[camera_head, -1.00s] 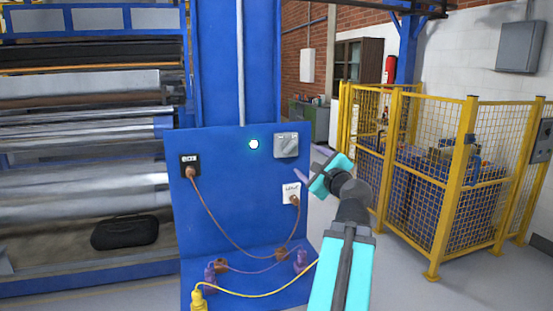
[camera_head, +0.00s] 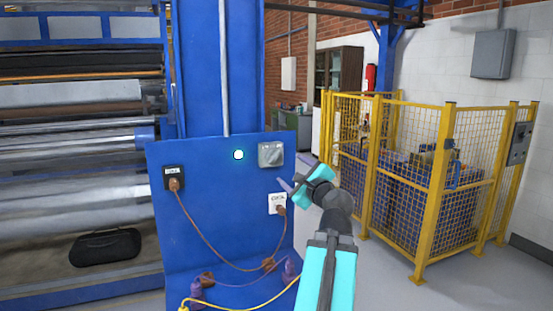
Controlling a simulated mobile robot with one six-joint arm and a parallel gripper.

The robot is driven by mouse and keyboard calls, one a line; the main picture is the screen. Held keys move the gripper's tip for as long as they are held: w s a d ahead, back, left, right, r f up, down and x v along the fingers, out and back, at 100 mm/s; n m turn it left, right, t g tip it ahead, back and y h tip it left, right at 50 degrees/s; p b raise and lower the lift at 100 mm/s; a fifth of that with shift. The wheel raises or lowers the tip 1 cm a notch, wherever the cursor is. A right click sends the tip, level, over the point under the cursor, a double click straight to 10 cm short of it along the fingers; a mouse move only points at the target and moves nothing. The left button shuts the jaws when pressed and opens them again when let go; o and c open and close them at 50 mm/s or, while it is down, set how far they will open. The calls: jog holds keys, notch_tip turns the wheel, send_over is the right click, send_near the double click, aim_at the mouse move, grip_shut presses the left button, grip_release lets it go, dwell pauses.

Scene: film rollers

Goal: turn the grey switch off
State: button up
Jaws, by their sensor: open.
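The grey switch (camera_head: 271,155) is a box at the upper right of the blue panel (camera_head: 215,225). The position of its knob is too small to tell. My gripper (camera_head: 296,174) is in front of the panel's right edge, just below and right of the switch in the picture. Its purple fingers are spread and hold nothing. I cannot tell how far the fingertips stand from the panel; no contact with the switch shows.
A black socket (camera_head: 174,178) and a white socket (camera_head: 278,203) hold brown plugs joined by a cable. A yellow cable (camera_head: 245,307) lies at the panel's base. Film rollers (camera_head: 75,150) stand left. A yellow mesh fence (camera_head: 400,190) stands right. A white-cyan dot (camera_head: 238,154) shows on the panel.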

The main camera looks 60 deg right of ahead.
aim_at(274, 157)
jog(key=shift+w+d+r+p, duration=0.2)
jog(key=shift+w+d+p, duration=0.25)
jog(key=shift+p, duration=0.95)
jog(key=shift+w+d+p, duration=0.2)
jog(key=shift+w+p, duration=0.2)
jog(key=shift+p, duration=0.75)
jog(key=p+x, duration=0.2)
jog(key=x, duration=0.9)
jog(key=shift+f, duration=0.2)
jog(key=c, duration=1.1)
jog(key=shift+o, duration=0.2)
